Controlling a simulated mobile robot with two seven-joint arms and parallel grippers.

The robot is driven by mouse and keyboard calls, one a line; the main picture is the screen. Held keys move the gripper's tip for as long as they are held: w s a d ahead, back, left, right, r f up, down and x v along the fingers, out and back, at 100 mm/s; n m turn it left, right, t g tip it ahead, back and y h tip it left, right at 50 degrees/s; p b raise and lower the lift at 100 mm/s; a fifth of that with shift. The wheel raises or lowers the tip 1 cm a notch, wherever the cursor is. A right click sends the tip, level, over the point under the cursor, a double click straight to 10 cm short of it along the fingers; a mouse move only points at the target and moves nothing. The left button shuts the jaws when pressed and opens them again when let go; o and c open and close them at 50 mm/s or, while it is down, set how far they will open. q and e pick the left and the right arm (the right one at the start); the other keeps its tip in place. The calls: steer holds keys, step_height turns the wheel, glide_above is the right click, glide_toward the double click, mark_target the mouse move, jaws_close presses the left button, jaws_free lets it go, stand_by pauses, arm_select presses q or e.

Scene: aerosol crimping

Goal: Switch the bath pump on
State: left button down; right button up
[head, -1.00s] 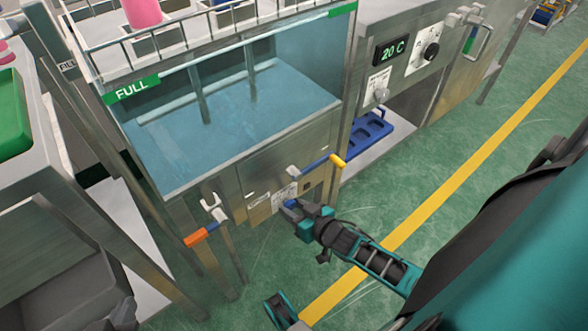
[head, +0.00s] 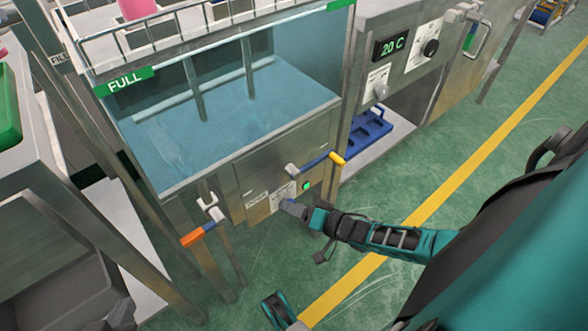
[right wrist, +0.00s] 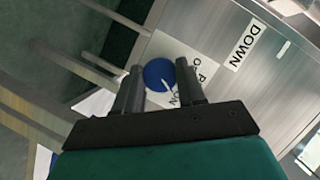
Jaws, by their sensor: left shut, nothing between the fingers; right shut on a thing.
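The pump switch is a round blue knob (right wrist: 159,75) beside a white label on the bath's steel front panel. In the right wrist view its white pointer points towards the ON mark. My right gripper (head: 291,207) is shut on the knob, with one finger on each side. A small green lamp (head: 306,185) is lit on the panel above and right of the knob. The bath (head: 225,120) is full of bluish water. A dark shape at the bottom left, apparently my left gripper (head: 122,314), is away from the bath; its fingers are hard to make out.
An orange-handled valve (head: 193,236) and a yellow-tipped lever (head: 335,160) stick out of the bath front. A "DOWN" label (head: 257,199) is left of the knob. A cabinet (head: 400,62) reading 20 C stands right.

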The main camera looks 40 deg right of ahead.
arm_select(q)
steer(key=shift+w, duration=0.1)
arm_select(e)
steer(key=shift+w+m, duration=0.1)
steer(key=shift+m, duration=0.2)
steer(key=o, duration=1.1)
steer(key=shift+c, duration=0.2)
arm_select(q)
steer(key=shift+s+f, duration=0.1)
steer(key=shift+s, duration=0.1)
